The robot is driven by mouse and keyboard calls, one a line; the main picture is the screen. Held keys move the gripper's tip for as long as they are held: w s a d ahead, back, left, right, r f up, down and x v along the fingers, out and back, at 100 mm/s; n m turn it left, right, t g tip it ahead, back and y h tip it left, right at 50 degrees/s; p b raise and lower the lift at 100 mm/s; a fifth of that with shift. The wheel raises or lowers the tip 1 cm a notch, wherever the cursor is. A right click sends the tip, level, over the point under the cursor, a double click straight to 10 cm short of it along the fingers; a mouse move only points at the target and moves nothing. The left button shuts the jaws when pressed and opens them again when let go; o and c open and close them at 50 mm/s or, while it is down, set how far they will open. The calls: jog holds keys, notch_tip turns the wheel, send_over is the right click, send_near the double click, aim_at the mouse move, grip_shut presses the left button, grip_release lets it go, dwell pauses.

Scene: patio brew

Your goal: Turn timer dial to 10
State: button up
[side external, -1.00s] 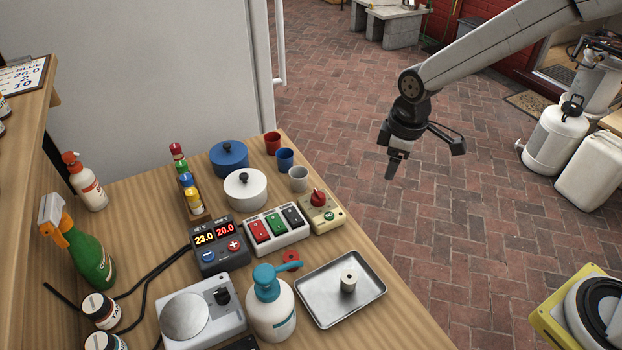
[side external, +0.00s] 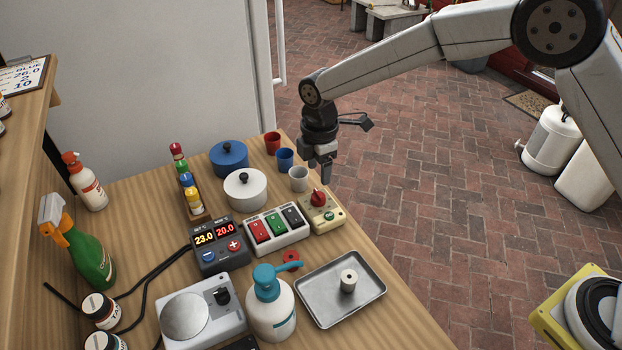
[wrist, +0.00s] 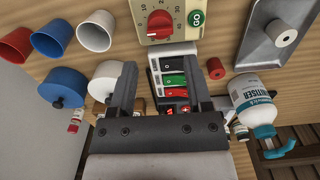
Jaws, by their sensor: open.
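The timer is a cream box (side external: 329,222) with a red dial (side external: 318,198) on top, near the right edge of the table. In the wrist view the red dial (wrist: 160,23) sits on a numbered face at the top, with a green GO button (wrist: 196,18) beside it. The dial's exact setting is too small to read. My gripper (side external: 326,180) hangs just above and behind the dial, apart from it. In the wrist view my gripper (wrist: 157,90) is open, with nothing between its fingers.
A switch box (side external: 277,229) with red, green and black switches stands left of the timer. A metal tray (side external: 322,310) lies in front. A sanitiser bottle (side external: 271,310) stands front left.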

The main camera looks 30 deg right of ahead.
aim_at(318, 192)
jog(key=shift+f, duration=3.9)
grip_shut()
jog(key=shift+m, duration=0.4)
jog(key=m, duration=0.8)
jog(key=shift+r+m, duration=0.1)
jog(key=shift+m, duration=0.3)
